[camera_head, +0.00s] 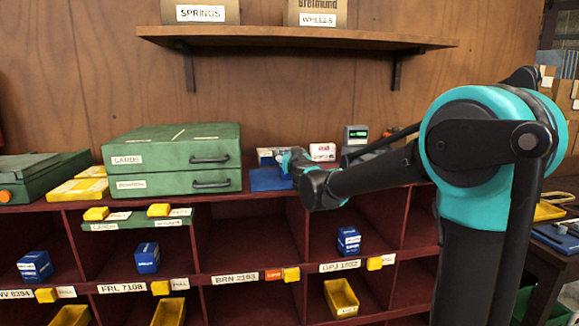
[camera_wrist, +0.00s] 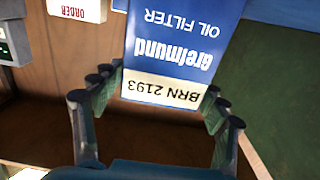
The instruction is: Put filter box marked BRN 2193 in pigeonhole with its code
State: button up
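The blue and white filter box (camera_wrist: 175,45) shows upside down in the wrist view, its label reading BRN 2193. My gripper (camera_wrist: 163,84) is open, its fingers spread on either side of the box's labelled end. A gap shows at the left finger; whether the right finger touches is unclear. In the head view my gripper (camera_head: 288,164) is at the counter top, right of the green drawer cabinet, and largely hides the box. The pigeonhole (camera_head: 245,240) above the shelf-edge label BRN 2193 (camera_head: 236,278) looks empty.
Neighbouring pigeonholes hold blue boxes (camera_head: 147,257) (camera_head: 348,240); yellow bins (camera_head: 341,297) stand in the lower row. A green cabinet (camera_head: 172,160) is left of my gripper. A small ORDER box (camera_wrist: 78,9) is close by. A wall shelf (camera_head: 300,37) is overhead.

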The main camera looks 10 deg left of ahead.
jog(key=c, duration=1.3)
